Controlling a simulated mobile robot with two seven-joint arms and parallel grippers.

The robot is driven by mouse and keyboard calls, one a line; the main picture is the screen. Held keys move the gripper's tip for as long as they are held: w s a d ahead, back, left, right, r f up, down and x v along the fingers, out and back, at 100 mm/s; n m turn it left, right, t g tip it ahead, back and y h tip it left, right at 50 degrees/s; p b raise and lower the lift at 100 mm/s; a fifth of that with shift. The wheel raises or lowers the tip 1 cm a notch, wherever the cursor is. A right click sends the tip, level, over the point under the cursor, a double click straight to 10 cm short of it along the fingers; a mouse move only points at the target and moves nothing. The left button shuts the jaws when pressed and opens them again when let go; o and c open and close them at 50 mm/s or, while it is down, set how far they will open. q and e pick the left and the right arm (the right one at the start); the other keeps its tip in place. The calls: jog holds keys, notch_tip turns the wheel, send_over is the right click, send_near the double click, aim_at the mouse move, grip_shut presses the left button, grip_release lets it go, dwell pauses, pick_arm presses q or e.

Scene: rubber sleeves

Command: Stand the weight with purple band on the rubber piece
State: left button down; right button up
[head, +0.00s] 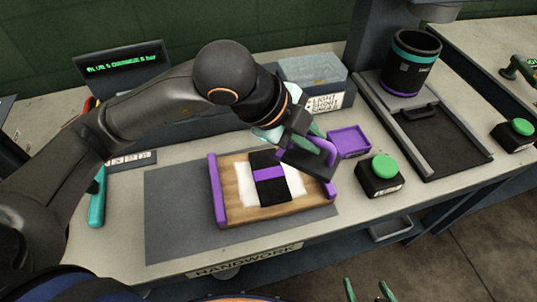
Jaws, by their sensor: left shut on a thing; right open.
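A wooden board (240,212) with purple end rails lies on the grey mat. A white sheet lies on it, and across that a black piece (274,192) with a purple band, which looks like the rubber piece. My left gripper (318,141) is shut on a dark block with a purple band (306,164), apparently the weight. The block is tilted over the board's right part and hides some of it; I cannot tell whether it touches. My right gripper (369,291) is open and empty at the bottom edge, its two green fingertips apart.
A purple tray (350,141) and a green button box (381,177) stand right of the board. A black cylinder with teal and purple bands (410,62) stands at the back right. A teal-handled tool (97,199) lies left.

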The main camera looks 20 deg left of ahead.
pick_arm(q)
jog(key=a+f, duration=0.2)
jog(key=f, duration=0.1)
jog(key=w+a+f, duration=0.1)
jog(key=a+f, duration=0.5)
jog(key=shift+w+f+p, duration=0.25)
jog(key=shift+w+p, duration=0.1)
jog(key=shift+f, duration=0.35)
jog(key=shift+f, duration=0.1)
jog(key=shift+f+b, duration=0.1)
jog(key=shift+b, duration=0.2)
jog(key=c, duration=0.8)
grip_release()
jog(key=shift+c, duration=0.2)
